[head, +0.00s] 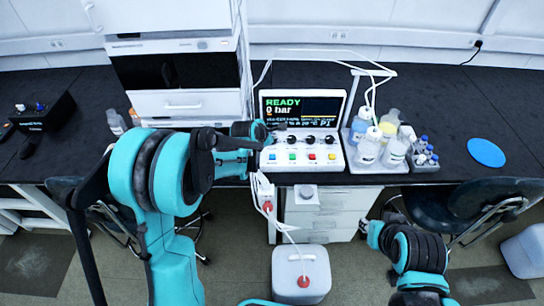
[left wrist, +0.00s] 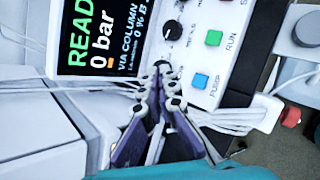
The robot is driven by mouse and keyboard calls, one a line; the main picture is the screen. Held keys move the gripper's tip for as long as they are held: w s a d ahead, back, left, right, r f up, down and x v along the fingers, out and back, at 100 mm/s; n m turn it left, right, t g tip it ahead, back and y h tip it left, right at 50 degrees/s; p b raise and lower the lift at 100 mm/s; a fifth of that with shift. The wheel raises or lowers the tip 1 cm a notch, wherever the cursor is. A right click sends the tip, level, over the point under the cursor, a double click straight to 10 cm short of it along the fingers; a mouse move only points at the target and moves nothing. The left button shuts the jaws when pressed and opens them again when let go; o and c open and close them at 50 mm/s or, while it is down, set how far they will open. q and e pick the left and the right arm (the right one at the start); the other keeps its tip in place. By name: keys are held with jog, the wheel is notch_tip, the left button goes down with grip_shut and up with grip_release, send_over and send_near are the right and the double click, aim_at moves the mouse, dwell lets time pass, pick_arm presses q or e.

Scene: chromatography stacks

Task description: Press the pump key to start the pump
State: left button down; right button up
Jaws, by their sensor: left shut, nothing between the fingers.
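The control unit (head: 300,167) stands on the black bench, and its screen (head: 300,107) reads READY and 0 bar. Its blue key (head: 271,157) is at the left end of the key row. In the left wrist view the blue key (left wrist: 200,80) is labelled PUMP, beside a green key (left wrist: 213,37) labelled RUN. My left gripper (head: 282,130) is at the panel's left side. Its fingers are shut and empty, and in the wrist view the fingertips (left wrist: 163,68) are beside the blue key, apart from it in the picture, covering part of a knob. My right gripper is not clearly visible.
A tray (head: 375,168) of bottles stands right of the unit, with tubing rising above it. White stacked modules (head: 190,103) stand to the left. Dark knobs (left wrist: 172,32) sit between screen and keys. A white jug (head: 300,275) stands on the floor below.

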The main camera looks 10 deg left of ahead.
aim_at(272, 157)
pick_arm(q)
jog(key=shift+f+b, duration=3.2)
jog(key=shift+f, duration=1.15)
jog(key=shift+f+b, duration=0.4)
jog(key=shift+f+b, duration=0.45)
jog(key=shift+f, duration=0.05)
jog(key=shift+r, duration=0.15)
jog(key=shift+r+p, duration=0.65)
jog(key=shift+r, duration=0.15)
